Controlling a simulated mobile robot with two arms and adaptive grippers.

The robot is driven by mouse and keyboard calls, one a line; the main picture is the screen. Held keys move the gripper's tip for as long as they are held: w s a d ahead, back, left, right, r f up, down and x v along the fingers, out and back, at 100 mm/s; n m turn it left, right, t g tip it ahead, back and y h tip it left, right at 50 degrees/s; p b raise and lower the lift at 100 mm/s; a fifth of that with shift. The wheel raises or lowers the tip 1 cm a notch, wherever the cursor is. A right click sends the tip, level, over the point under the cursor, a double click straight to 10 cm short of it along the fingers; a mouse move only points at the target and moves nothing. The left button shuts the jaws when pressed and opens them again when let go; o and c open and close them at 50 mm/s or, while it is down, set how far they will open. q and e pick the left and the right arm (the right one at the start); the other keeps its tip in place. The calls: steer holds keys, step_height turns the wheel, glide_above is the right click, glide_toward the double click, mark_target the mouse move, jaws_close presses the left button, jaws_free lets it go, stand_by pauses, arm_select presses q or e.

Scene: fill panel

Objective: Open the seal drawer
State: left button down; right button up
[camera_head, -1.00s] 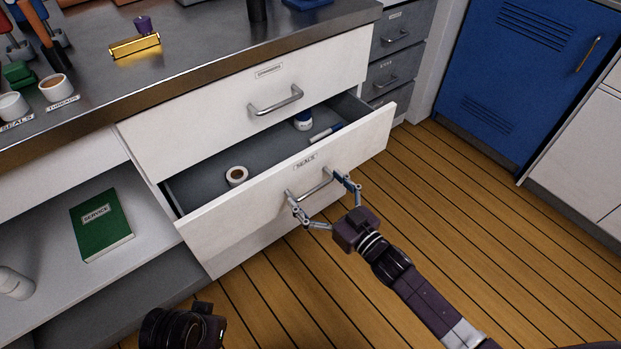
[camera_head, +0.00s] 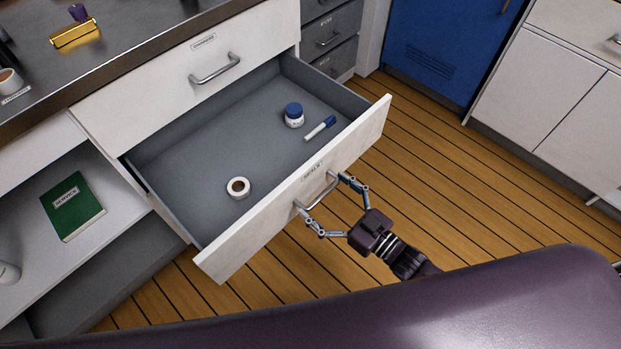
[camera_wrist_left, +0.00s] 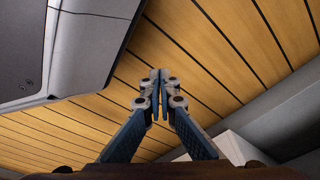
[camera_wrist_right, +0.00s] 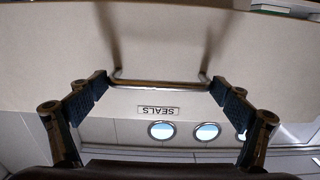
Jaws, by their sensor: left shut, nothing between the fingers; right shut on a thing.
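The seal drawer (camera_head: 228,245) is pulled well out of the white cabinet, its grey inside open to view. Its front bears a SEALS label, which also shows in the right wrist view (camera_wrist_right: 158,110). My right gripper (camera_head: 321,197) is shut on the ends of the drawer's metal bar handle (camera_wrist_right: 160,83), one finger at each end. Inside the drawer lie a white tape roll (camera_head: 238,187), a blue-capped jar (camera_head: 293,115) and a blue-capped marker (camera_head: 320,128). My left gripper (camera_wrist_left: 160,78) is shut and empty over the wood floor in the left wrist view.
A shut white drawer (camera_head: 150,105) sits above the open one. A green book (camera_head: 73,206) lies on an open shelf at left. A blue locker (camera_head: 440,45) and white cabinets (camera_head: 550,90) stand at right. Wood floor is clear in front.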

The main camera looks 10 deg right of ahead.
arm_select(q)
steer(key=shift+s+a+f, duration=0.15)
steer(key=shift+s+f, duration=0.55)
steer(key=shift+s, duration=0.25)
arm_select(e)
steer(key=shift+v, duration=1.1)
steer(key=shift+w+d, duration=0.1)
steer(key=o, duration=1.4)
steer(key=v, duration=1.2)
arm_select(q)
steer(key=shift+s, duration=0.1)
